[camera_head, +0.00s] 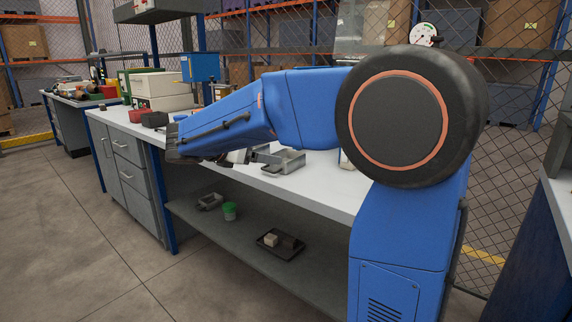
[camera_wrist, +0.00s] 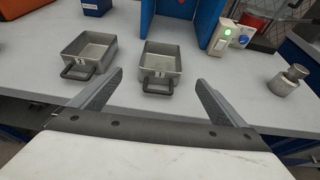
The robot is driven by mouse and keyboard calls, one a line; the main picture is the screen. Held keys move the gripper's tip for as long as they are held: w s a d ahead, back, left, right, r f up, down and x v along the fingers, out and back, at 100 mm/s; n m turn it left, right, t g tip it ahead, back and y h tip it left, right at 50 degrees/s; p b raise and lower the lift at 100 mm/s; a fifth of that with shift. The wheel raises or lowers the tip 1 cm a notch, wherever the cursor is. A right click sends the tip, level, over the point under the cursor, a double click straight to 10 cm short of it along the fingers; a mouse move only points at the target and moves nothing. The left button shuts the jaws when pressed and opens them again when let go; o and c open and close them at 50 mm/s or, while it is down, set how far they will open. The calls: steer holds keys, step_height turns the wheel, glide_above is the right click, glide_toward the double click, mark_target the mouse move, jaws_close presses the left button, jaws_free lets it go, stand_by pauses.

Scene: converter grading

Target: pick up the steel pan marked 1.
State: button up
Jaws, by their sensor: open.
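Two grey steel pans with dark front handles stand on the bench in the wrist view, the left pan (camera_wrist: 98,48) and the right pan (camera_wrist: 160,60). My gripper (camera_wrist: 158,78) is open and empty. Its fingers point toward the pans, with the right pan's handle between them in the picture, apart from the fingers. In the head view a steel pan (camera_head: 289,161) shows on the bench beside my gripper, which is partly hidden behind my arm.
The bench top (camera_head: 335,190) is clear in front of the pans. A blue panel (camera_wrist: 201,20) stands behind them, with a device with a green light (camera_wrist: 226,38) at right. A steel weight (camera_wrist: 287,80) stands farther right. A dark tray (camera_head: 280,243) lies on the lower shelf.

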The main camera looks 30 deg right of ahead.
steer(key=x, duration=0.9)
steer(key=shift+x, duration=2.6)
steer(key=shift+d+r, duration=0.1)
steer(key=shift+r, duration=0.05)
steer(key=c, duration=1.2)
